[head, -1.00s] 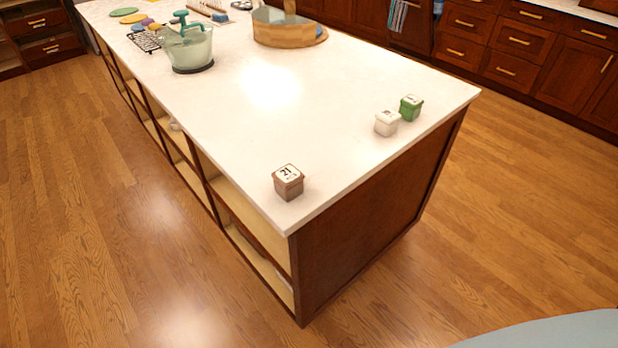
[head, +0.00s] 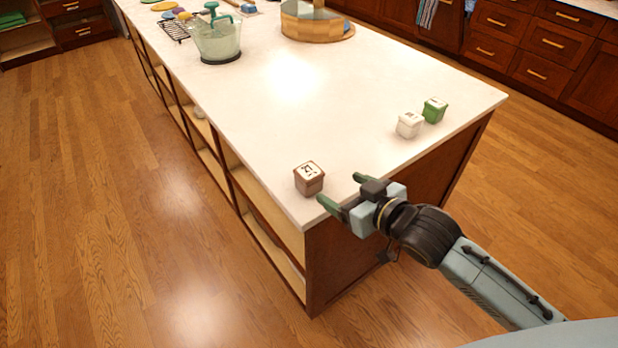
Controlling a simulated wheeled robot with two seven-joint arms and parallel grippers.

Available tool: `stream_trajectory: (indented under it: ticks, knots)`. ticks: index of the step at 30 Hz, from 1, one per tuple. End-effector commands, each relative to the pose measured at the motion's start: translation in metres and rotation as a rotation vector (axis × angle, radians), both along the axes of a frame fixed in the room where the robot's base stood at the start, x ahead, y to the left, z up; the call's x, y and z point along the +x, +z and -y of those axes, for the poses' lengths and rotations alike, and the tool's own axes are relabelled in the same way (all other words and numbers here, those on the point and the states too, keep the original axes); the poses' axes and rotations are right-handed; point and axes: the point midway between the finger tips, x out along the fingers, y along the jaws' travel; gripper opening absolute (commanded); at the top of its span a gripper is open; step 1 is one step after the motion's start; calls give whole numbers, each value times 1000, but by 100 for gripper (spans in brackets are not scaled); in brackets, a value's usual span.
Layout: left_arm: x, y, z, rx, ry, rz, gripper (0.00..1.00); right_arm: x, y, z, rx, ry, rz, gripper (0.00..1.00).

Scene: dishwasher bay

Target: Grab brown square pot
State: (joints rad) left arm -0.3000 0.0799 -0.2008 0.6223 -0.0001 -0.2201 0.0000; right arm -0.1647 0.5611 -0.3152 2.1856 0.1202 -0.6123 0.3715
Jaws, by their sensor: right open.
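The brown square pot (head: 309,181) stands upright near the front corner of the white island top. It has a pale top with dark marks. My right gripper (head: 343,190) comes in from the lower right and is open. Its green-tipped fingers are at the island's near edge, a little to the right of the pot. The fingers look apart from the pot, with nothing between them. My left gripper is not in view.
A white square pot (head: 409,125) and a green square pot (head: 434,110) stand further right on the island top (head: 300,120). A clear pitcher (head: 216,42) and a wooden-based container (head: 311,22) stand further back. The counter around the brown pot is clear.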

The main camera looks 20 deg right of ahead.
Motion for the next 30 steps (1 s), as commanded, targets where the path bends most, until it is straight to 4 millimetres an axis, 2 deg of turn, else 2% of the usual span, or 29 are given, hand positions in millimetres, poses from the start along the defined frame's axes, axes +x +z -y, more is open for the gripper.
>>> stream_trajectory:
  ticks: [10, 20, 27, 30]
  knots:
    - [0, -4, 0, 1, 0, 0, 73, 54, -20, -20, 3, -1, 2, 76]
    - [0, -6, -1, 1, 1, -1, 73, 76, -30, -28, 1, 0, 1, 76]
    - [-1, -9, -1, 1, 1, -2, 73, 105, -42, -39, 1, 0, 2, 76]
    - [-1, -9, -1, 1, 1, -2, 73, 111, -45, -41, 1, 1, 2, 76]
